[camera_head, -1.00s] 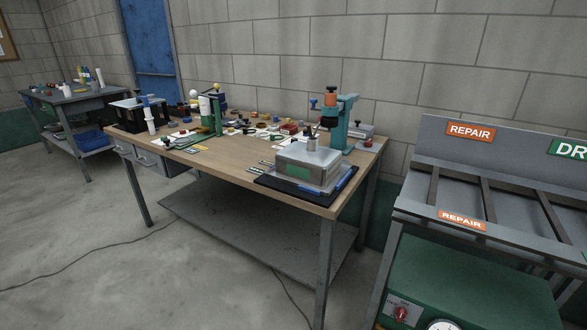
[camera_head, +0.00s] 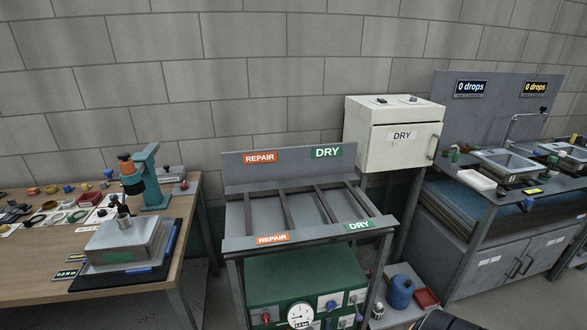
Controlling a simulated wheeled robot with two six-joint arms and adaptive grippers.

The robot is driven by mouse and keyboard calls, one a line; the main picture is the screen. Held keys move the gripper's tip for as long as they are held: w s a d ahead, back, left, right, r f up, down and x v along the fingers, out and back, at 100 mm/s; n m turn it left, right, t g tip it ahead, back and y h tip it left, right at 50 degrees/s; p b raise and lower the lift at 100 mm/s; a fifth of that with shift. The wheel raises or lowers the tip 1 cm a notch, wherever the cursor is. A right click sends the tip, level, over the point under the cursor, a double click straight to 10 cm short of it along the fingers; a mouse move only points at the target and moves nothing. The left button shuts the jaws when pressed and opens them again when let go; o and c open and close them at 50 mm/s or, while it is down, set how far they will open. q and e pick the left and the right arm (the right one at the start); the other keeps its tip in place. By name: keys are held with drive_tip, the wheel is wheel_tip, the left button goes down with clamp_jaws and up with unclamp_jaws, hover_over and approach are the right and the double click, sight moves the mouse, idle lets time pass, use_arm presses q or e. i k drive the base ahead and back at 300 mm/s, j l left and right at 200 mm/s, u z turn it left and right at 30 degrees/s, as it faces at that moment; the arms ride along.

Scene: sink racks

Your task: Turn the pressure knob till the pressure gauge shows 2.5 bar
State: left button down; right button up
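A round white pressure gauge (camera_head: 300,315) sits on the front of a green unit (camera_head: 275,278) under the rack, at the bottom of the head view. The frame edge cuts the gauge's lower part, and its reading is too small to tell. A red control (camera_head: 265,318) is left of the gauge. A blue knob (camera_head: 331,305) on a light plate is right of it, with further small controls (camera_head: 353,299) beyond. I cannot tell which one is the pressure knob. Neither of my grippers shows in the view.
The grey rack (camera_head: 240,243) has REPAIR and DRY signs. A blue canister (camera_head: 400,291) is on a low shelf. A dark object is cut off at bottom right.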

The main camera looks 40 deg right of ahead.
sight(331, 306)
drive_tip(key=z, duration=1.75)
